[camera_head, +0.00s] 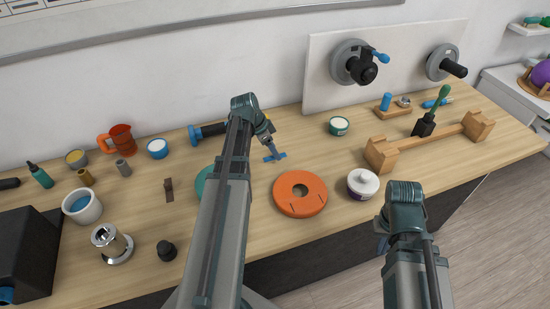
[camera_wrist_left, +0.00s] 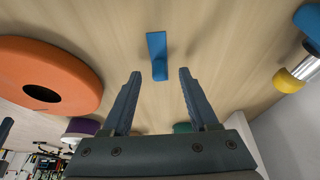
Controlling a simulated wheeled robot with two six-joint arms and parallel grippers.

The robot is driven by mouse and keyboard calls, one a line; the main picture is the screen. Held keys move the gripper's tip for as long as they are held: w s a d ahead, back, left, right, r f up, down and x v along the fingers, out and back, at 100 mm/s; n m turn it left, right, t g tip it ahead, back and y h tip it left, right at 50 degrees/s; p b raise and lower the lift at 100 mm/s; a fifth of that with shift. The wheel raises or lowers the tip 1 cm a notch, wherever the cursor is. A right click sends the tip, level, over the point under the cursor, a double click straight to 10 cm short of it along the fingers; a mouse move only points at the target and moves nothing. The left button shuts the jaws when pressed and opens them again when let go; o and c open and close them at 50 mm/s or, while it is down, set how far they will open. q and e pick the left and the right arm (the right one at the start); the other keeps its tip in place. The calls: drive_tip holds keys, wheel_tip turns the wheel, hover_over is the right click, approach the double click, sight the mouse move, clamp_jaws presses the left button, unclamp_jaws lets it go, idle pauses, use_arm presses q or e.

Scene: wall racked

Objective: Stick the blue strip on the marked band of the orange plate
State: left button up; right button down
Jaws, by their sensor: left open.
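The blue strip (camera_wrist_left: 157,55) lies on the wooden table in the left wrist view, ahead of and between the two spread fingers of my left gripper (camera_wrist_left: 158,88). The fingers are open and empty, apart from the strip. In the head view my left gripper (camera_head: 275,153) is low over the table, behind the orange plate. The round orange plate (camera_head: 290,203) lies flat near the table's front edge, with a hole in its middle. It also shows at the left of the left wrist view (camera_wrist_left: 70,65).
A white lidded jar (camera_head: 362,184) stands just right of the plate. A wooden bridge-like stand (camera_head: 430,143) is further right. A tool with a blue end (camera_head: 195,134) lies behind my left arm. Cups and bottles crowd the left. The table between the plate and back wall is fairly clear.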

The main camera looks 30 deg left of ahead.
use_arm(q)
clamp_jaws()
drive_tip(key=shift+r, duration=0.1)
use_arm(e)
drive_tip(key=shift+r, duration=0.1)
